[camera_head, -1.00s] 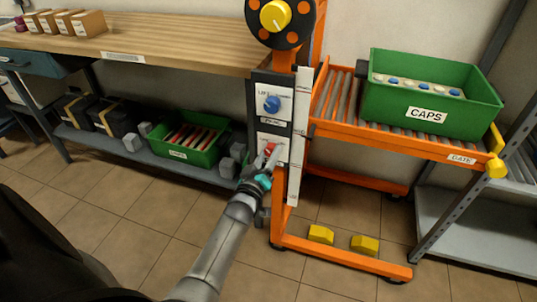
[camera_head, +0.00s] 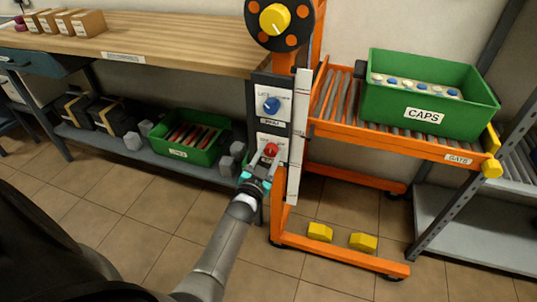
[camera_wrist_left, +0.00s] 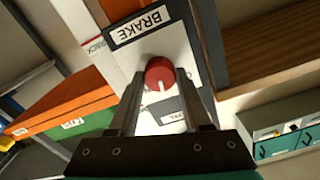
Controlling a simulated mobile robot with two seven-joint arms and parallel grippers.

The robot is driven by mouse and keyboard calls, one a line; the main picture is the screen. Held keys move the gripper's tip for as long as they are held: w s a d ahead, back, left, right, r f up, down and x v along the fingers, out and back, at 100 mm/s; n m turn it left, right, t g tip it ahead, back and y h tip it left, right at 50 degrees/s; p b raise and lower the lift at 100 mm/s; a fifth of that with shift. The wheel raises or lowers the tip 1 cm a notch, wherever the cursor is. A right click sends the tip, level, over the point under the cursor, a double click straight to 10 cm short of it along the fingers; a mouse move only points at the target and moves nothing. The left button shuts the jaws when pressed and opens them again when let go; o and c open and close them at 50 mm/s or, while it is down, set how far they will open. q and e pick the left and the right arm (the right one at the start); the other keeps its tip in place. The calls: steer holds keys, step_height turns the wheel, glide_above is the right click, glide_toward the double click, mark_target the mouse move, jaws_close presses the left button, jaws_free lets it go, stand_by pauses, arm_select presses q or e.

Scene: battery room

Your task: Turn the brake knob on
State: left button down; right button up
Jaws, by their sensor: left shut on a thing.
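The red brake knob (camera_head: 271,150) sits on the lower white panel of the orange post. In the left wrist view the knob (camera_wrist_left: 158,67) is below the BRAKE label (camera_wrist_left: 139,26), between my two fingertips. A pale line shows on the knob's face. My left gripper (camera_head: 267,157) is shut on the knob; it also shows in the left wrist view (camera_wrist_left: 159,80). The fingers hide part of the panel. My right gripper is not in view.
Above is a blue knob (camera_head: 271,105) marked LIFT, and a black wheel with a yellow knob (camera_head: 274,18). The roller conveyor (camera_head: 398,139) with a green CAPS crate (camera_head: 450,120) stands at right. A wooden bench (camera_head: 150,38) is at left.

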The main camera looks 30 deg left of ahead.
arm_select(q)
steer(key=m, duration=0.4)
steer(key=shift+f, duration=0.1)
steer(key=shift+m, duration=1.3)
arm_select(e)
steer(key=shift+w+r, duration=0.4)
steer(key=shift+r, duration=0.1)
arm_select(q)
steer(key=shift+c, duration=1.7)
jaws_free()
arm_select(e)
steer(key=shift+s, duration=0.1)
arm_select(q)
steer(key=shift+s+d, duration=0.1)
